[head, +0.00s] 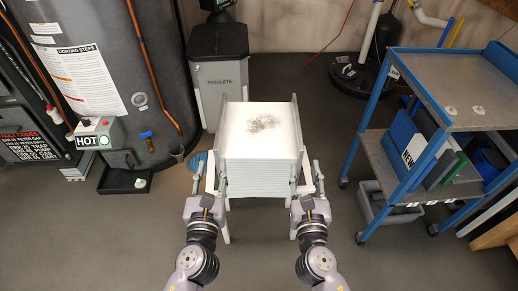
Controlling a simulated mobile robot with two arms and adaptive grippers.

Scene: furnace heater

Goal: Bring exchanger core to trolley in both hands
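The exchanger core (262,168) is a white, layered block with a dark speckled patch on top and grey side plates. It is in the middle of the head view, in front of me. My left gripper (209,172) is at its left side and my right gripper (305,176) is at its right side. The fingers are close to pale bars beside the core. Whether they grip these bars is unclear. White legs show below the core; its underside is hidden. The trolley (400,100) has a blue frame and grey shelves and stands to the right.
The trolley's top has small pale items; its lower shelf holds blue and green boxes (403,140). A grey bin (375,203) is beneath. A grey cabinet (222,75) stands behind the core, and a dark tank (110,50) at left. Floor between core and trolley is clear.

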